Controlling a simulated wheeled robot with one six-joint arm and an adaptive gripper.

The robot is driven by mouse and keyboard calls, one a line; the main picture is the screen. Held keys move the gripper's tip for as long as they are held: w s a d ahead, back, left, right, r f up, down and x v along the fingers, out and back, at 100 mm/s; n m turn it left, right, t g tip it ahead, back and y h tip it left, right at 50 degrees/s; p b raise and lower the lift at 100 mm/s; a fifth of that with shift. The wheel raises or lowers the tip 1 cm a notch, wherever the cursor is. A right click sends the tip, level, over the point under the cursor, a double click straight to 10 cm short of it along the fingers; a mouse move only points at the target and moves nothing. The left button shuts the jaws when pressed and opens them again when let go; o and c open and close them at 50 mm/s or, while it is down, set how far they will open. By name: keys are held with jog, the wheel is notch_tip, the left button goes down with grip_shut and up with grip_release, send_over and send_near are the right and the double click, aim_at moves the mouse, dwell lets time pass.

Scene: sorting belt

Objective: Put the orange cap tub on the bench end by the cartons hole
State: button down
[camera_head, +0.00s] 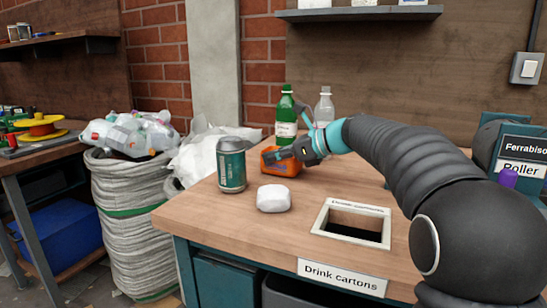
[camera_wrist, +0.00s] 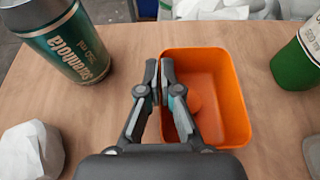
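The orange cap tub (camera_head: 284,168) is on the bench, behind and to the right of the green can. In the wrist view the open orange tub (camera_wrist: 236,110) has one round orange piece inside. My gripper (camera_wrist: 159,68) straddles the tub's left wall, one finger outside and one inside, with the fingers closed close together on it. In the head view my gripper (camera_head: 303,150) reaches the tub from the right. I cannot tell whether the tub is lifted. The cartons hole (camera_head: 351,235) is a white-framed opening near the front of the bench, above the "Drink cartons" label (camera_head: 341,277).
A green can (camera_head: 232,167) and a white crumpled lump (camera_head: 273,198) stand left of the hole. A green bottle (camera_head: 286,122) and a clear bottle (camera_head: 324,108) stand behind the tub. Bare bench top (camera_head: 235,228) shows at the front left.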

jog(key=shift+f, duration=0.1)
jog(key=c, duration=1.3)
grip_release()
jog(key=shift+d+r, duration=0.1)
jog(key=shift+r, duration=0.1)
jog(key=v, duration=1.1)
jog(key=shift+s+d+r+p, duration=0.15)
jog(key=shift+d+p, duration=0.2)
